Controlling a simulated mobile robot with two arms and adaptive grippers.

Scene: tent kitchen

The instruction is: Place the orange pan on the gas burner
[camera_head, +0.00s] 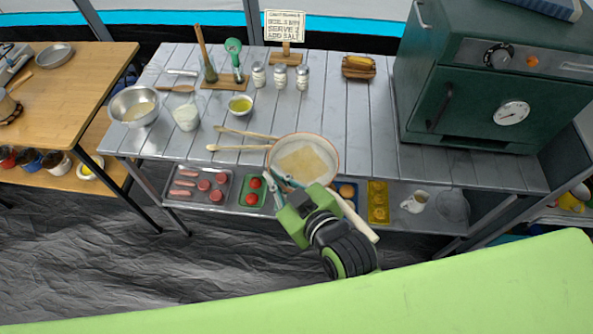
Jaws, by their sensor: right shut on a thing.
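The pan (322,150) has a pale inside with a tan square patch and a thin orange rim. It is at the front edge of the grey slatted table, and its pale handle (357,218) points down and right. I cannot tell whether the pan touches the table. My right gripper (290,187) is at the pan's near side, shut on the pan by its handle; the grip itself is partly hidden by the gripper. My left gripper is not in view. I cannot clearly make out a gas burner.
Two wooden utensils (238,147) lie just left of the pan. A metal bowl (134,106), a small yellow bowl (240,105) and shakers (280,76) stand farther back. A green oven (480,85) fills the right. Food trays (200,186) sit on the shelf below. A wooden table (85,72) stands left.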

